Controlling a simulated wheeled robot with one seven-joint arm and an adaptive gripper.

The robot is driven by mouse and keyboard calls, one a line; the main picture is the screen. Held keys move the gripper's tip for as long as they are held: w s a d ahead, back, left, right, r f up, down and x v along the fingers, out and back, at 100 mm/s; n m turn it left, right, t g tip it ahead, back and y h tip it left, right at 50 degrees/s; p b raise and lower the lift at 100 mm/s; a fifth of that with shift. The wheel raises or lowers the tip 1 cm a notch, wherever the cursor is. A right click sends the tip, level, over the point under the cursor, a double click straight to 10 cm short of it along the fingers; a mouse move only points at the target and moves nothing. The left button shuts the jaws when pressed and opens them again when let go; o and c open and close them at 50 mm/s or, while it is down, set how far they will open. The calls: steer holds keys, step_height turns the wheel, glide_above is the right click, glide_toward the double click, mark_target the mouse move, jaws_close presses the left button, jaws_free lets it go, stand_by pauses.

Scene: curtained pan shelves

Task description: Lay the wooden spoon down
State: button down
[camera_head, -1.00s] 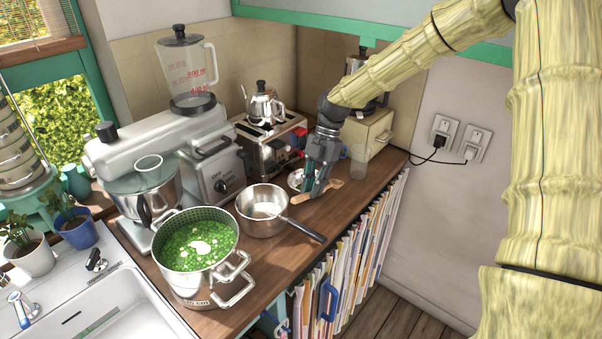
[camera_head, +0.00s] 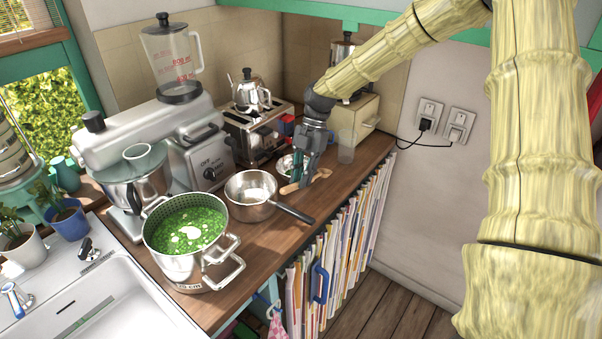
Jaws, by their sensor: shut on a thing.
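The light wooden spoon (camera_head: 289,188) is low at the worktop, beyond the saucepan's handle. Its other end shows to the right of the fingers. My gripper (camera_head: 303,178) points down, shut on the spoon, and its fingers hide the spoon's middle. I cannot tell whether the spoon touches the wood or hovers just above it.
The steel saucepan (camera_head: 243,208) and the pot of green peas (camera_head: 180,268) stand in front left. A toaster (camera_head: 250,135), a small bowl (camera_head: 285,165) and a clear glass (camera_head: 346,147) are close by. Brown worktop (camera_head: 345,180) is free to the right.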

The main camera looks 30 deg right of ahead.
steer(key=shift+w+f, duration=0.2)
steer(key=shift+f, duration=0.35)
steer(key=shift+w+f, duration=0.15)
steer(key=shift+f, duration=0.35)
steer(key=shift+s+f+b, duration=0.2)
steer(key=shift+f+b, duration=0.4)
steer(key=shift+f, duration=0.15)
steer(key=shift+w+f, duration=0.1)
steer(key=shift+f, duration=0.35)
steer(key=shift+a+f, duration=0.1)
steer(key=shift+f, duration=0.05)
steer(key=c, duration=1.8)
jaws_free()
steer(key=shift+f+b, duration=0.1)
steer(key=shift+b, duration=0.2)
steer(key=shift+c, duration=0.2)
steer(key=shift+o, duration=0.7)
steer(key=o, duration=0.6)
steer(key=shift+c, duration=0.2)
